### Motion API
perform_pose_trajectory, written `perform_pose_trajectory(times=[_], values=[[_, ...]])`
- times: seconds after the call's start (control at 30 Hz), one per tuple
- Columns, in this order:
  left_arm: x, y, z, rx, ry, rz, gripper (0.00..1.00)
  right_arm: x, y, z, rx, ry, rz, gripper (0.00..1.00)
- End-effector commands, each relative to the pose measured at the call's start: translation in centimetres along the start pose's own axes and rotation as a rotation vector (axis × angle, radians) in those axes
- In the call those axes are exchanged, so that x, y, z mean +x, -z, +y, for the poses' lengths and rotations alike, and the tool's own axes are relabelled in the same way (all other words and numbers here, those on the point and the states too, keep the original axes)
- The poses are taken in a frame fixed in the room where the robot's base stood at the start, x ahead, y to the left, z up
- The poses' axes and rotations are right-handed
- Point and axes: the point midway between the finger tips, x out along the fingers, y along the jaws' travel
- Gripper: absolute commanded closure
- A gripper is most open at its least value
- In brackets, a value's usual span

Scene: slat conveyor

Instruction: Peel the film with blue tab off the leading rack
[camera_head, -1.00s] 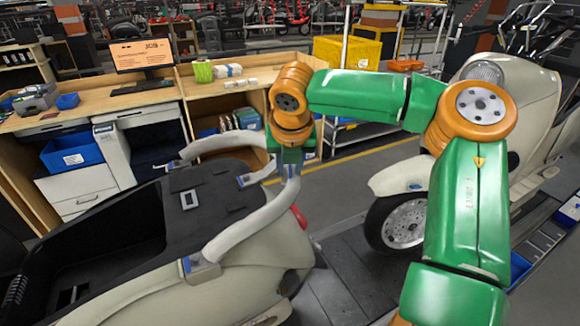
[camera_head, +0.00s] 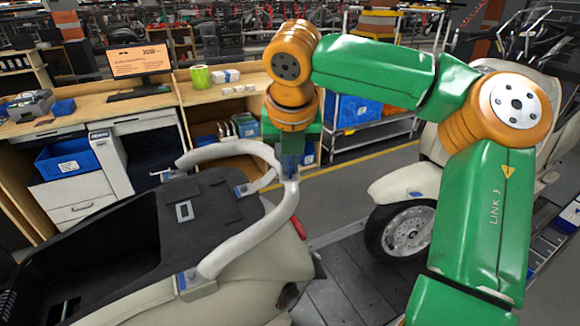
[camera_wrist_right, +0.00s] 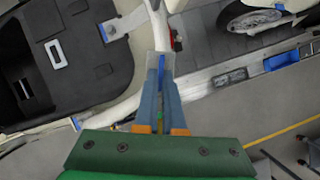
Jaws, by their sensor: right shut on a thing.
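The leading rack (camera_head: 250,228) is a pale tubular rail curving around the black tail of the near cream scooter. In the right wrist view its tube (camera_wrist_right: 162,32) runs just beyond my fingertips. My right gripper (camera_head: 289,172) is at the rack's rear end, pointing down. In the right wrist view its fingers (camera_wrist_right: 161,78) are shut on the film with the blue tab (camera_wrist_right: 162,62), which shows as a pale, see-through patch with a blue strip. Whether the film still touches the tube I cannot tell. My left gripper is out of view.
A second cream scooter (camera_head: 400,187) stands at the right. A workbench (camera_head: 85,120) with a monitor (camera_head: 140,60) and a blue bin (camera_head: 68,157) is behind at the left. A cart (camera_head: 370,140) stands behind my right arm.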

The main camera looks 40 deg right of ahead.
Motion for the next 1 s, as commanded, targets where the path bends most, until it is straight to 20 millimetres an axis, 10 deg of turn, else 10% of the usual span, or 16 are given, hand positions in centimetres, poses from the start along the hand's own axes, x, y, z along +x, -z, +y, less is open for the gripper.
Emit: perform_pose_trajectory(times=[1.0], values=[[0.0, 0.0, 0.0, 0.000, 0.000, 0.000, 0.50, -7.6, 0.8, -0.1, 0.001, -0.001, -0.003, 1.00]])
